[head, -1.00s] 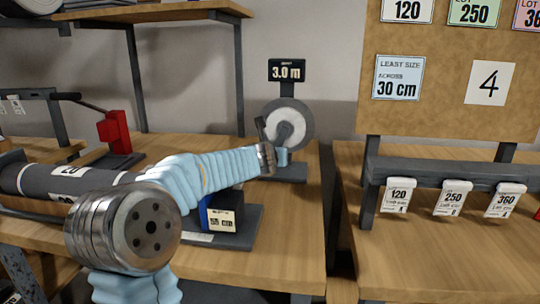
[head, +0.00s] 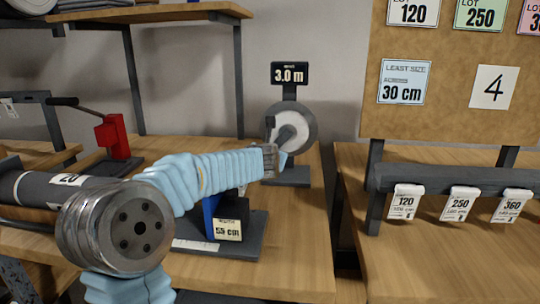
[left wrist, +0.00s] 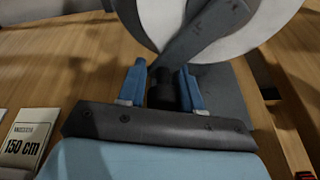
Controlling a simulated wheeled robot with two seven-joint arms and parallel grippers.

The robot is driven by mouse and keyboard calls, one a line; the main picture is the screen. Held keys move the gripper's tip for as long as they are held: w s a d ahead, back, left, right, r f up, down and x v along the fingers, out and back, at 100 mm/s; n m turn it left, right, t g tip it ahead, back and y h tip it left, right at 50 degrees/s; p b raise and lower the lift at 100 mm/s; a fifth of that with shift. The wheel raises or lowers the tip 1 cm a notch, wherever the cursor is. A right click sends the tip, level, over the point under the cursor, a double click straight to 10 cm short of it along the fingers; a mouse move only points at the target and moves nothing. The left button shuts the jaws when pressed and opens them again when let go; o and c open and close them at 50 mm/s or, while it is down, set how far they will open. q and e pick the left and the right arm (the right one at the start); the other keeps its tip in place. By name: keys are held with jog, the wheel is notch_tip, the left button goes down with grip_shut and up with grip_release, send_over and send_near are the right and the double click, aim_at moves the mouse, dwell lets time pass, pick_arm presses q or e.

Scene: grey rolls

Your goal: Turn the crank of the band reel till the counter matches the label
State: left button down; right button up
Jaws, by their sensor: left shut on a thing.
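The band reel (head: 307,120) is a pale disc with a grey rim on a dark stand at the back of the left table. Its counter (head: 290,74) above reads 3.0 m. The crank (head: 287,136) crosses the disc's face; its arm also shows large in the left wrist view (left wrist: 203,35). My left gripper (head: 282,160) is at the crank's lower end. In the left wrist view its two blue fingers (left wrist: 161,88) are shut on the black crank handle (left wrist: 161,92). My right gripper is not in view.
A 150 cm card (left wrist: 24,138) shows in the left wrist view. A red device (head: 112,136) is at left. Tags hang from a rail (head: 450,179) at right, under a board with cards (head: 450,115).

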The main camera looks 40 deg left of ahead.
pick_arm(q)
jog(key=shift+r, duration=0.1)
jog(key=c, duration=0.8)
grip_release()
jog(key=shift+c, duration=0.2)
jog(key=v, duration=1.3)
jog(key=shift+s+r, duration=0.15)
jog(key=shift+s, duration=0.2)
jog(key=shift+d, duration=0.2)
